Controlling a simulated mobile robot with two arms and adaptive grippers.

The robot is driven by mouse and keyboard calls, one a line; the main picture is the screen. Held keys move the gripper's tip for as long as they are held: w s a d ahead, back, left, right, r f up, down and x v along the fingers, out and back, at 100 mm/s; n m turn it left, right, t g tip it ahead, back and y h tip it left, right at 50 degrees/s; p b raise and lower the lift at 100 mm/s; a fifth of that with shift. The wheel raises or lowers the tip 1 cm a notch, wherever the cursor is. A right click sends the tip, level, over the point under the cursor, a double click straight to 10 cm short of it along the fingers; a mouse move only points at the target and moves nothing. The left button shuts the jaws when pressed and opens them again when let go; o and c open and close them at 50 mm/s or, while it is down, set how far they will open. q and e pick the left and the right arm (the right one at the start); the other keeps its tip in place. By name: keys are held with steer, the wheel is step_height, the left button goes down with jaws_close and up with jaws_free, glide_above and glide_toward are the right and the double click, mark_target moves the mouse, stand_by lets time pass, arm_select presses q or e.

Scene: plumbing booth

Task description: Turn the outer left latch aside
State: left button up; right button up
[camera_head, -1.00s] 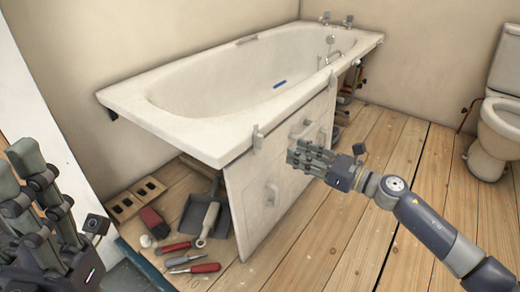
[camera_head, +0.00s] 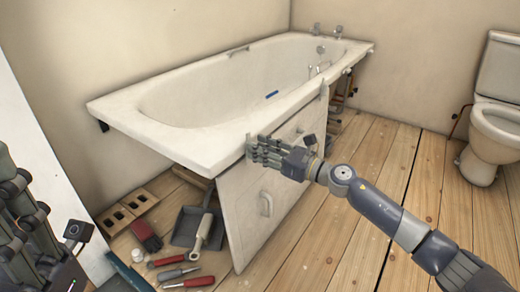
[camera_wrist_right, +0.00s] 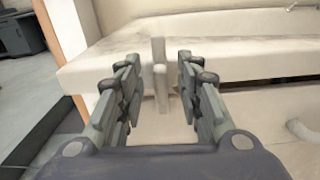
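The outer left latch (camera_wrist_right: 161,88) is a small, pale upright piece at the bath's rim. In the right wrist view it stands between the two finger sets of my right gripper (camera_wrist_right: 155,85), with space on both sides. In the head view my right gripper (camera_head: 252,150) is at the rim and its fingers hide most of the latch. It is open. The white bath panel (camera_head: 240,215) stands below the rim, with a handle (camera_head: 266,203). My left gripper (camera_head: 22,220) is at the left edge, partly cut off, away from the bath.
Another latch (camera_head: 324,91) is farther right along the rim. A dustpan (camera_head: 187,228), a brush (camera_head: 146,236), a perforated brick (camera_head: 125,208) and several hand tools lie on the floor at left. The wooden floor (camera_head: 350,230) right of the panel is clear. A toilet (camera_head: 492,125) stands at right.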

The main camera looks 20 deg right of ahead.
steer(key=shift+w+a, duration=0.15)
steer(key=shift+w, duration=0.05)
jaws_close()
